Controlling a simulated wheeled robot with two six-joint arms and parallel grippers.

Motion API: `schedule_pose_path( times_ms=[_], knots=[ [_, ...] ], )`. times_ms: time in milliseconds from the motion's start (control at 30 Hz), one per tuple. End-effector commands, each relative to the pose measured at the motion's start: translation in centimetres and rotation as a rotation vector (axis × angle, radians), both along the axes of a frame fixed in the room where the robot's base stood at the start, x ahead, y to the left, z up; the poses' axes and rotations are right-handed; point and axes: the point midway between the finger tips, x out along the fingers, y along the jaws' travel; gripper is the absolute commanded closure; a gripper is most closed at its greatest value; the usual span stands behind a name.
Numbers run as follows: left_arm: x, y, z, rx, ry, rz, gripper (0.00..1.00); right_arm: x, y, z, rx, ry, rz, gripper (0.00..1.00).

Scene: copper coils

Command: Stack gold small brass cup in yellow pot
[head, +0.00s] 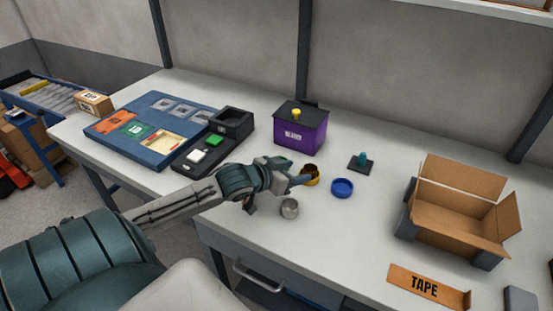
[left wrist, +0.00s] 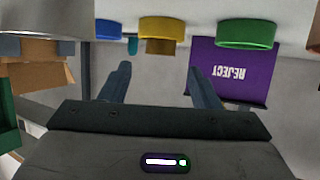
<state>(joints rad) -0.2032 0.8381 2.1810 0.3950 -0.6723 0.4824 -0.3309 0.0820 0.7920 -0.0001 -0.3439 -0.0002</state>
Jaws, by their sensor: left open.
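The yellow pot (head: 316,181) stands on the table, partly hidden by my left gripper in the head view. In the left wrist view, which is upside down, the yellow pot (left wrist: 160,27) has a darker gold rim, apparently the small brass cup (left wrist: 160,46), showing beyond its mouth. The cup looks seated inside the pot; its depth is hidden. My left gripper (head: 277,193) is open and empty beside the pot, its fingers (left wrist: 158,75) apart from it. My right gripper is not in view.
A blue pot (head: 342,188) stands right of the yellow pot, a silver cup (head: 290,209) in front. A green pot (left wrist: 247,33) and purple reject box (head: 300,132) are behind. An open cardboard box (head: 455,225) stands at right. Table between box and blue pot is clear.

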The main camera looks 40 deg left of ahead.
Motion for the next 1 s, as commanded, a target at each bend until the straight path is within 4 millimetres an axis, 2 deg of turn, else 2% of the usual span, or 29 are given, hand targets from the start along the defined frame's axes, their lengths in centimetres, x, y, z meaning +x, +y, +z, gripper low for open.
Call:
schedule_pose_path(
  times_ms=[267, 500, 1000],
  knots=[
    [-3.4, 0.5, 1.8, 0.01, 0.003, -0.007, 0.44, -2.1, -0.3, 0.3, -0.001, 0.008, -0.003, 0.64],
    [-5.4, 0.9, 2.7, 0.006, 0.0, 0.0, 0.44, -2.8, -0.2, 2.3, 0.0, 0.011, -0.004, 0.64],
    [-6.1, 0.9, 2.8, 0.001, -0.003, -0.005, 0.44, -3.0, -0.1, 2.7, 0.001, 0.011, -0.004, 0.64]
  ],
)
